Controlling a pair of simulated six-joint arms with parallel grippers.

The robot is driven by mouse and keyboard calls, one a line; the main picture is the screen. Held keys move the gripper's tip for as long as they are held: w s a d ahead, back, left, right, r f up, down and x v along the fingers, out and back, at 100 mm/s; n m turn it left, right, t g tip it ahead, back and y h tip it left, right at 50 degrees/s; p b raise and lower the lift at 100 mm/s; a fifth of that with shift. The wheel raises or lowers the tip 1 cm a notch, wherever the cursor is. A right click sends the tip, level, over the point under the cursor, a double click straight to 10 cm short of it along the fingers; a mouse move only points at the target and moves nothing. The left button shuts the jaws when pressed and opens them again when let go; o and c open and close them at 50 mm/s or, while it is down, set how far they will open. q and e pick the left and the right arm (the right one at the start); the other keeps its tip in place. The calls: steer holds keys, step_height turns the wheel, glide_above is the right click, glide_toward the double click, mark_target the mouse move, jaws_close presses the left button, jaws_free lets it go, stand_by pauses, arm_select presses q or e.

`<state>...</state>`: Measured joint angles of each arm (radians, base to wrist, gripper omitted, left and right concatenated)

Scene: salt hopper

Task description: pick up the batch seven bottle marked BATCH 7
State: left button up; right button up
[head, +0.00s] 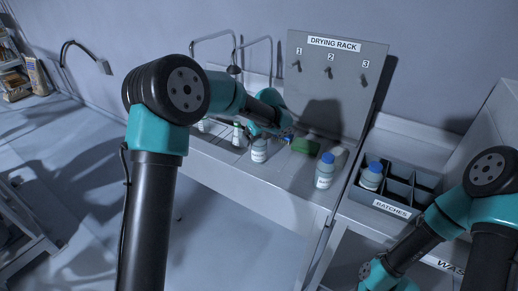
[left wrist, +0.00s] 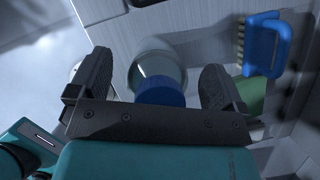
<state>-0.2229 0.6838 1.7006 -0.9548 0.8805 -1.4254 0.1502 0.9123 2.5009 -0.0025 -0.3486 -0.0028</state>
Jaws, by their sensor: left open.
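My left gripper (head: 272,127) is over the sink counter, open, above a white bottle (head: 259,152). In the left wrist view the open fingers (left wrist: 158,64) stand on either side of that bottle's blue cap (left wrist: 158,92), with nothing gripped. A second white bottle with a blue cap (head: 325,171) stands upright on the counter to the right. A third blue-capped bottle (head: 371,176) stands in the box labelled BATCHES (head: 391,208). The bottle labels are too small to read, so I cannot tell which says BATCH 7. My right gripper is out of view.
A green sponge (head: 304,146) lies right of the left gripper. A small green-capped bottle (head: 238,137) stands to its left. A blue brush (left wrist: 264,45) shows in the left wrist view. The drying rack board (head: 345,60), with numbered pegs, rises behind.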

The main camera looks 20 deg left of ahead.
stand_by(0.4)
arm_select(q)
steer(key=c, duration=1.5)
steer(key=shift+r, duration=0.2)
steer(key=shift+r, duration=1.35)
steer(key=shift+s+r, duration=0.1)
steer(key=shift+r, duration=0.25)
steer(key=s+d, duration=0.1)
steer(key=s, duration=0.4)
steer(key=s+d+r, duration=0.1)
steer(key=s+d, duration=0.1)
steer(key=s, duration=0.3)
steer(key=s+d, duration=0.1)
steer(key=s, duration=0.4)
steer(key=shift+d+r, duration=0.15)
steer(key=shift+d, duration=0.1)
